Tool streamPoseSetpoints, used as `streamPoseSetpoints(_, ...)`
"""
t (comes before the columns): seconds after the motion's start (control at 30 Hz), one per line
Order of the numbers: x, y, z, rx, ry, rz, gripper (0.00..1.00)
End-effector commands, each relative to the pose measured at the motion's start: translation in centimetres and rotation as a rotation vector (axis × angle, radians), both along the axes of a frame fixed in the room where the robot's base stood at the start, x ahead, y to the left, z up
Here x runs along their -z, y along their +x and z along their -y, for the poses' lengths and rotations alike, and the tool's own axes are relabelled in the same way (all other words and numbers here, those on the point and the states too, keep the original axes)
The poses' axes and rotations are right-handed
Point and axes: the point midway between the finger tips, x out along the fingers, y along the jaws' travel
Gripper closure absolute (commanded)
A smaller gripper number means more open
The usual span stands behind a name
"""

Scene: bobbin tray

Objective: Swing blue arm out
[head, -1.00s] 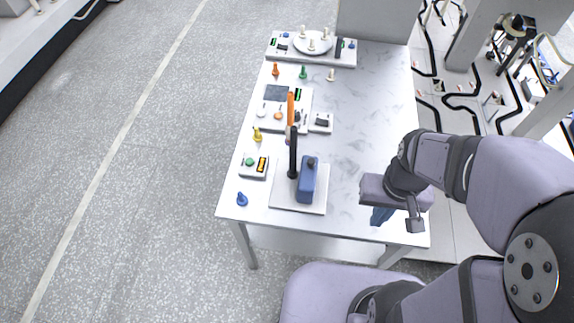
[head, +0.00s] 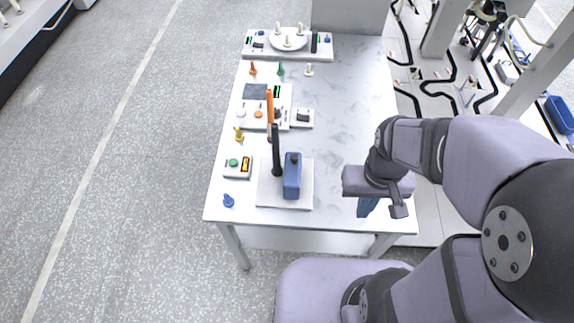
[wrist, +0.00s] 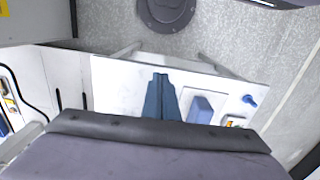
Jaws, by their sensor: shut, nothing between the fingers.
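The blue arm (head: 292,178) is a blue block with a dark knob on top, on a white base plate (head: 303,201) near the front of the table. A black post (head: 276,152) stands at its left rear. The blue arm (wrist: 200,108) also shows in the wrist view, right of my gripper (wrist: 160,76). In the head view my gripper (head: 366,208) hangs at the table's front right, apart from the blue arm. Its blue fingers are shut and empty.
A box with a green button (head: 234,163) and a blue peg (head: 228,200) sit left of the plate. An orange post (head: 270,106), a yellow peg (head: 239,134) and a device with a round white tray (head: 289,39) stand farther back. The table's right side is clear.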

Motion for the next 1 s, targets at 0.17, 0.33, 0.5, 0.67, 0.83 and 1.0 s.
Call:
streamPoseSetpoints(0.17,1.9,-0.2,-0.6,-0.076,-0.056,-0.068,1.00)
streamPoseSetpoints(0.33,4.3,-0.1,-1.2,-0.202,-0.190,-0.166,1.00)
streamPoseSetpoints(0.5,6.6,1.2,-1.8,-0.346,-0.406,-0.229,1.00)
streamPoseSetpoints(0.67,8.3,3.5,-3.2,-0.470,-0.641,-0.213,1.00)
streamPoseSetpoints(0.83,9.6,6.4,-6.5,-0.586,-0.894,-0.104,1.00)
streamPoseSetpoints(1.0,10.6,8.9,-12.0,-0.684,-1.125,0.104,1.00)
